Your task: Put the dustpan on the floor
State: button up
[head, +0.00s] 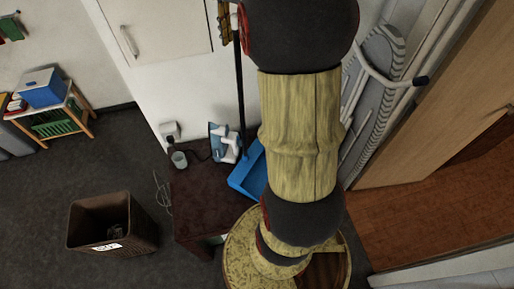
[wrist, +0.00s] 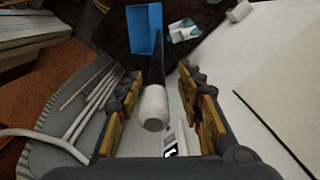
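The blue dustpan (head: 246,178) sits on a small dark red-brown table (head: 196,196), partly hidden behind my arm. Its long black handle stands upright toward my gripper (head: 229,22) at the top of the head view. In the wrist view the dustpan's blue pan (wrist: 144,30) is far below. The white handle end (wrist: 153,106) lies between the two fingers of my gripper (wrist: 165,112). The fingers are apart, with a visible gap on each side of the handle, so my gripper appears open and holds nothing.
An iron (head: 223,143) and a cup (head: 179,160) stand on the table, left of the dustpan. A brown waste basket (head: 112,222) stands on the dark floor (head: 60,190), with free floor around it. A folded ironing board (head: 378,85) leans at the right, near a wooden door (head: 440,110).

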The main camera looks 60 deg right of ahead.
aim_at(237, 50)
jog(key=f, duration=0.2)
jog(key=shift+s+a+f, duration=0.25)
jog(key=shift+a+f, duration=0.05)
jog(key=shift+f, duration=0.75)
jog(key=shift+c, duration=0.8)
jog(key=c, duration=0.7)
jog(key=shift+r, duration=0.1)
grip_shut()
